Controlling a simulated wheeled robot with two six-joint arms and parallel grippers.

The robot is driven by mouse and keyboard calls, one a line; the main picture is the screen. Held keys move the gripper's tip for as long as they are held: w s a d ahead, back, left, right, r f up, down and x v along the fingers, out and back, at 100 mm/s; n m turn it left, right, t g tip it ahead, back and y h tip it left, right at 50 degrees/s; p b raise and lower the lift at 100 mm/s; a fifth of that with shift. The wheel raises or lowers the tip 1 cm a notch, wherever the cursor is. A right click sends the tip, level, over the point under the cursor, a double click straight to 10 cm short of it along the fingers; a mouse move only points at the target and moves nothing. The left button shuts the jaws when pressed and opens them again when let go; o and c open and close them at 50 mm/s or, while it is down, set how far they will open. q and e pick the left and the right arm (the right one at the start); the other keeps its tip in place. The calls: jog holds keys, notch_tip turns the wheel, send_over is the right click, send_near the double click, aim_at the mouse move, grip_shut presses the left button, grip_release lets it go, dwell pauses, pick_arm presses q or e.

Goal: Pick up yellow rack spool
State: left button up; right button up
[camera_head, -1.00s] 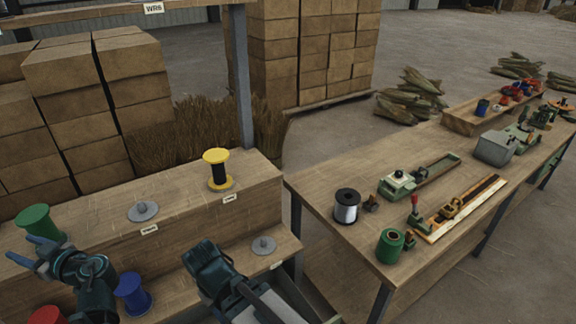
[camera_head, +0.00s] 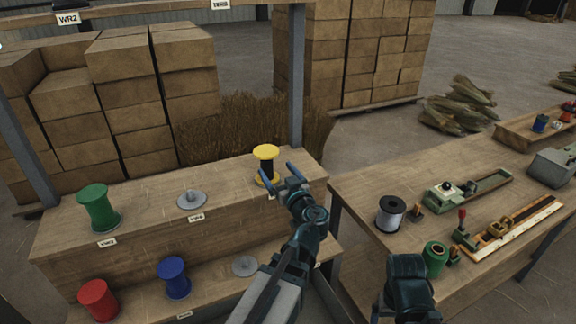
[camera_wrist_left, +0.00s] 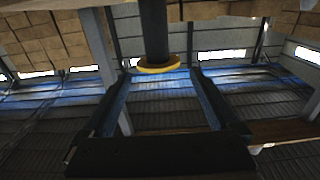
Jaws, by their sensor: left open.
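The yellow spool (camera_head: 266,151), with a dark winding at its core, stands upright on the upper rack step at its right end. My left gripper (camera_head: 280,174) is open with its blue-edged fingers just in front of the spool's lower part. In the left wrist view the spool's yellow flange (camera_wrist_left: 158,67) and dark core lie ahead, between the two spread fingers (camera_wrist_left: 160,95). The fingers do not appear closed on it. The lower flange is partly hidden behind the fingers in the head view. My right gripper does not show; only a dark part of that arm is at the lower right.
On the rack are a green spool (camera_head: 98,208), an empty grey holder (camera_head: 192,199), a red spool (camera_head: 98,299), a blue spool (camera_head: 174,278) and another grey holder (camera_head: 245,265). A rack post (camera_head: 296,75) rises behind the yellow spool. The workbench (camera_head: 375,177) stands right.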

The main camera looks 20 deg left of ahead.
aim_at(264, 151)
pick_arm(q)
jog(key=x, duration=0.7)
jog(key=shift+w+d, duration=0.15)
jog(key=shift+w, duration=0.15)
jog(key=shift+w+a, duration=0.2)
jog(key=shift+a, duration=0.15)
jog(key=x, duration=0.5)
jog(key=shift+w+a, duration=0.1)
jog(key=shift+w, duration=0.05)
jog(key=c, duration=1.2)
jog(key=shift+o, duration=0.2)
jog(key=shift+r, duration=0.15)
